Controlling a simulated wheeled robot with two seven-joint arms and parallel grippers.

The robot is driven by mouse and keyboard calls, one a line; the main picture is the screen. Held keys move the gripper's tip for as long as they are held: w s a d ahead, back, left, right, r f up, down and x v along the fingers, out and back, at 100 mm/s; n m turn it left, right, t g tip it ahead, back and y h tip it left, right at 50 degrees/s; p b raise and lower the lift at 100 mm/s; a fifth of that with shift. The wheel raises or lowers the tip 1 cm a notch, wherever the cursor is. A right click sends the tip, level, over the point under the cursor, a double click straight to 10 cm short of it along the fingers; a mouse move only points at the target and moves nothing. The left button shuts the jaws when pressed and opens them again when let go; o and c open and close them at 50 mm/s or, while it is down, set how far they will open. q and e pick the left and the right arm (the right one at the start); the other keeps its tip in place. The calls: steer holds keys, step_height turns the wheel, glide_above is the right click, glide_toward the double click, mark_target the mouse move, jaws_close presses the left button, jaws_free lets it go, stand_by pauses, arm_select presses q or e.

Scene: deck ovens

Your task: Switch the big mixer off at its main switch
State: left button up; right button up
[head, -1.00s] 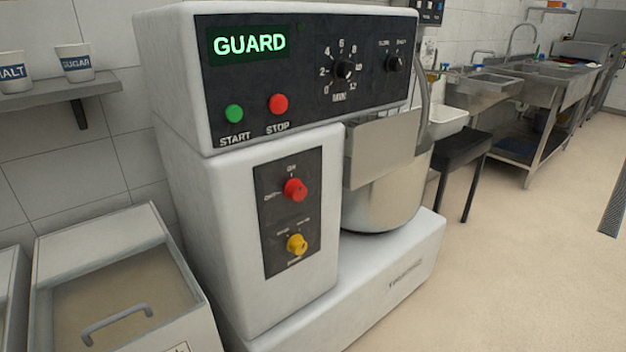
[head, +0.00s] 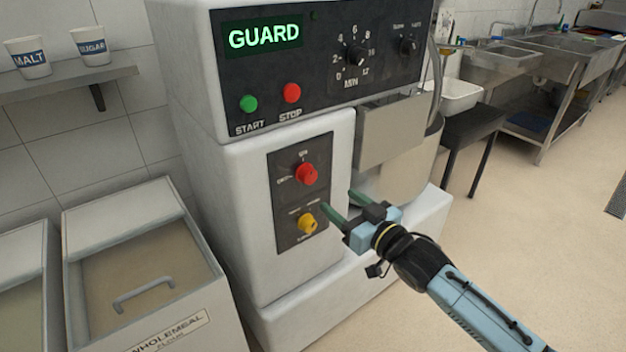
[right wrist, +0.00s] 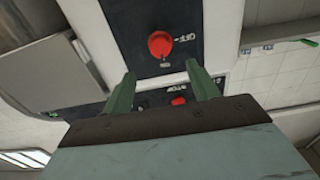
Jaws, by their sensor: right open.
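The big mixer (head: 225,200) is a large white machine with its display lit "GUARD". The red rotary main switch (head: 306,174) sits on the dark lower panel, with labels at its top and left. It also shows in the right wrist view (right wrist: 160,44), where the picture is upside down. I cannot tell which way the knob points. My right gripper (head: 339,203) is open and empty, right of the panel and a little lower than the red knob in the head view. In the right wrist view the knob lies beyond and between its fingertips, apart from them. My left gripper is not in view.
A yellow knob (head: 307,223) is below the red one. A green START button (head: 248,103) and red STOP button (head: 291,93) are above. The steel bowl guard (head: 395,130) is close right of the panel. Flour bins (head: 150,265) stand at the left; floor at right is clear.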

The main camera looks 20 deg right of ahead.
mark_target(311, 179)
steer(key=b+x, duration=0.2)
steer(key=x, duration=0.7)
steer(key=shift+w+a+f, duration=0.1)
steer(key=shift+w+a, duration=0.05)
steer(key=shift+w, duration=0.2)
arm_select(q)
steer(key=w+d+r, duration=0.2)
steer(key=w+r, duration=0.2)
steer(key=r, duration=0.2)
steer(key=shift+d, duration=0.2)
arm_select(e)
steer(key=shift+w+a, duration=0.25)
steer(key=shift+w, duration=0.3)
steer(key=shift+c, duration=0.5)
steer(key=c, duration=0.9)
